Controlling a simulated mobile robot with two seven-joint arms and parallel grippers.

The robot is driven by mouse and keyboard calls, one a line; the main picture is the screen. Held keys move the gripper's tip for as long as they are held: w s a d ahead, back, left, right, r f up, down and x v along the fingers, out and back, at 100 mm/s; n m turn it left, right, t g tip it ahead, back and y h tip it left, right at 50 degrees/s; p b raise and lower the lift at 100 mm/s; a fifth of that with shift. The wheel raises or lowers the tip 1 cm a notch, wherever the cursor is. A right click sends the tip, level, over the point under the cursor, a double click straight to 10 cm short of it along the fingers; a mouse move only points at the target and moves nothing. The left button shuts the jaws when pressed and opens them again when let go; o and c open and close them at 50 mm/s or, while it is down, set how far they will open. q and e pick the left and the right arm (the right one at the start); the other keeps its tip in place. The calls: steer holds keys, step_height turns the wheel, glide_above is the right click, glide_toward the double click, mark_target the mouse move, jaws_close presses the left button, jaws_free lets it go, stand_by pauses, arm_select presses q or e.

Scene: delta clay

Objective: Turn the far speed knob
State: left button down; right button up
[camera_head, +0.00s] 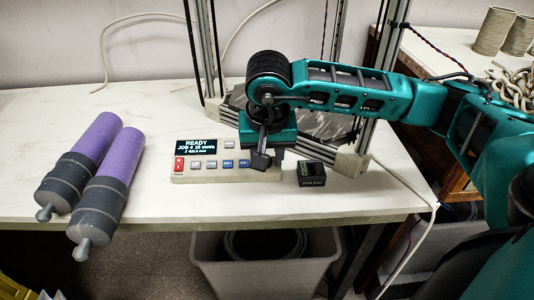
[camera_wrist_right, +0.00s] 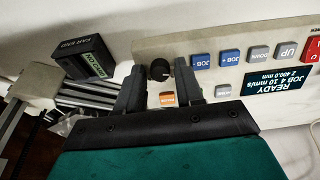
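A pale control panel (camera_head: 190,179) lies on the table with a lit display reading READY and a row of buttons. In the right wrist view the panel (camera_wrist_right: 215,44) appears upside down. A round black knob (camera_wrist_right: 160,69) on it shows between the fingertips of my right gripper (camera_wrist_right: 159,74). The fingers are apart, one on each side of the knob, with small gaps visible. In the head view my right gripper (camera_head: 261,159) is over the panel's right end and hides the knob. My left gripper is not in view.
A small black box (camera_head: 311,174) with a label stands just right of the panel. Metal frame posts (camera_head: 340,163) and rails rise behind. Two purple-and-grey cylinders (camera_head: 108,180) lie at left. A bin (camera_head: 265,270) stands below the table's front edge.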

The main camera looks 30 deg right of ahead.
steer(key=shift+o, duration=0.9)
arm_select(q)
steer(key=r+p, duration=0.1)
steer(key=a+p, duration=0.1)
steer(key=p, duration=0.1)
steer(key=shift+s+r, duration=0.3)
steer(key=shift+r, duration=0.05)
arm_select(e)
steer(key=v, duration=1.3)
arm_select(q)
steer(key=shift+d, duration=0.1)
